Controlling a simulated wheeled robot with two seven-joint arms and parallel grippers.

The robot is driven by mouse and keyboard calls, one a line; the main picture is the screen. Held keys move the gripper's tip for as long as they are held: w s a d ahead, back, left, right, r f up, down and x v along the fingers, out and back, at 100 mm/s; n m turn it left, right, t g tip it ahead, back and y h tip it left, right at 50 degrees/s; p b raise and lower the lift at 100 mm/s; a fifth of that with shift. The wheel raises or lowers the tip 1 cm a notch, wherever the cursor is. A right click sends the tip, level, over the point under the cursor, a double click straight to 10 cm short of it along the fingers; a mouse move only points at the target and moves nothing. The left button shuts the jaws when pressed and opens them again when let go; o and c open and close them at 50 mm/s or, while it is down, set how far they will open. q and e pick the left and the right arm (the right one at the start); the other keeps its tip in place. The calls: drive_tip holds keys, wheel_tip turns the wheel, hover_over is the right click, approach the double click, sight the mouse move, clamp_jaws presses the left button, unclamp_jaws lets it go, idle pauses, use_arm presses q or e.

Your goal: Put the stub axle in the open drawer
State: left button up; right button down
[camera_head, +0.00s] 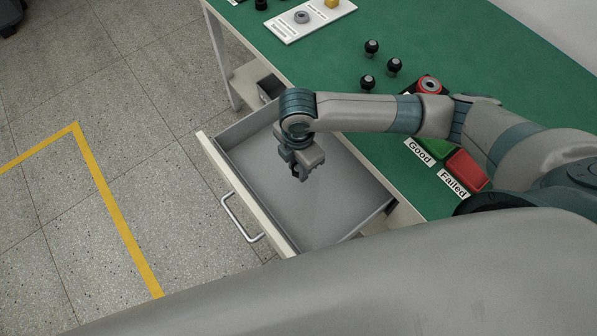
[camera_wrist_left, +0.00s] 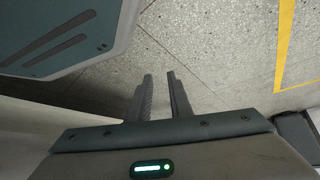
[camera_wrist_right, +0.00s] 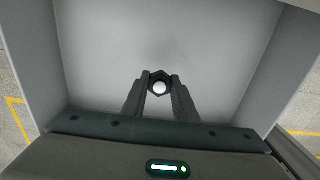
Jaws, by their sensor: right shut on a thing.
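My right gripper (camera_head: 300,172) hangs over the open drawer (camera_head: 330,205), pointing down. In the right wrist view its fingers (camera_wrist_right: 158,92) are shut on the stub axle (camera_wrist_right: 159,87), a dark hexagonal piece with a pale round centre. The drawer's bare grey floor lies below it in that view, and the axle appears above the floor. The height is hard to judge. The drawer looks empty. My left gripper (camera_wrist_left: 162,85) shows only in its own wrist view, over the speckled floor, with a narrow gap between its fingers and nothing in it.
Several black knobbed parts (camera_head: 394,65) stand on the green bench top (camera_head: 440,50). A red-ringed part (camera_head: 429,86), a green bin (camera_head: 436,147) and a red bin (camera_head: 467,170) are near my right arm. The drawer's front handle (camera_head: 240,218) faces left over open floor.

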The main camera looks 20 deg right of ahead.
drive_tip(key=shift+f, duration=0.1)
drive_tip(key=shift+f, duration=0.25)
wheel_tip(320, 180, down, 2)
drive_tip(key=shift+f, duration=0.65)
use_arm(q)
drive_tip(key=shift+s+a+f, duration=0.2)
drive_tip(key=shift+s+f, duration=0.15)
drive_tip(key=shift+s, duration=0.4)
drive_tip(key=shift+w+d+r, duration=0.1)
use_arm(e)
drive_tip(key=c, duration=1.4)
unclamp_jaws()
drive_tip(key=shift+f, duration=0.15)
